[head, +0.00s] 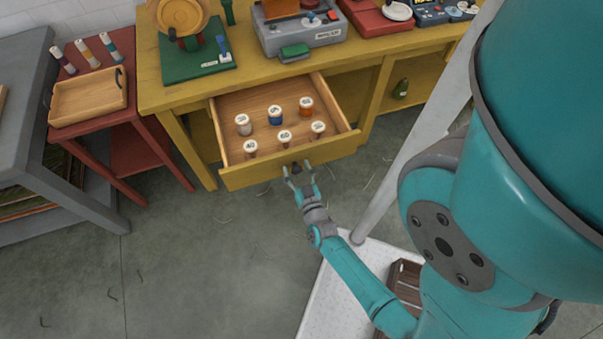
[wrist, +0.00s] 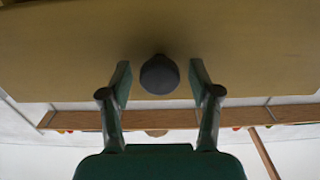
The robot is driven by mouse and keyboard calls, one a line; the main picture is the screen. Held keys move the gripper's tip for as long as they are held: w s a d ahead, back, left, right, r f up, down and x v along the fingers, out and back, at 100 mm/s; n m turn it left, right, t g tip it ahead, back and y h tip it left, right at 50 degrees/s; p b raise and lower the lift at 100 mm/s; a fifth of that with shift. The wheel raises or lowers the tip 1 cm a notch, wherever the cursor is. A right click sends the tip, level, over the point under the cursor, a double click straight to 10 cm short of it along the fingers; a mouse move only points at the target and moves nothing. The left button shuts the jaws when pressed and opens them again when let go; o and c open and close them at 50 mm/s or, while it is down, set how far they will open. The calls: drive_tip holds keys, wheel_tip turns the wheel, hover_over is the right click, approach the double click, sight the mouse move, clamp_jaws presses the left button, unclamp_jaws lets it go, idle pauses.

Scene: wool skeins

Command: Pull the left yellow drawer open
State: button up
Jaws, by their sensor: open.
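The left yellow drawer (head: 232,181) stands pulled well out of the yellow bench in the head view. Several white-topped spools, with orange, blue and pale sides, stand upright inside it. Its front (wrist: 60,50) fills the upper part of the wrist view. A dark round knob (head: 296,168) sits on the drawer front, and it also shows in the wrist view (wrist: 159,75). My gripper (head: 299,173) is at the drawer front. In the wrist view my open fingers (wrist: 160,83) stand either side of the knob, with a gap on each side.
The yellow bench (head: 150,89) carries a green-based winder (head: 197,63) and a grey machine (head: 297,36). A red side table (head: 128,152) with a wooden tray (head: 88,97) stands at left, beside a grey table (head: 22,97). The floor before the drawer is mostly clear.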

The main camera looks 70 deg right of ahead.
drive_tip(key=v, duration=1.1)
drive_tip(key=shift+s+a, duration=0.25)
idle(0.5)
drive_tip(key=s+a+r+n+t+y, duration=0.1)
drive_tip(key=s+a+r+n+y, duration=0.3)
drive_tip(key=a+r+y, duration=0.3)
drive_tip(key=s+a+r+n+t+y, duration=0.2)
drive_tip(key=s+a+r+n+y, duration=0.2)
drive_tip(key=a+r, duration=0.7)
wheel_tip(320, 180, up, 5)
drive_tip(key=n+y, duration=0.2)
drive_tip(key=shift+f+y, duration=0.2)
drive_tip(key=shift+y, duration=0.2)
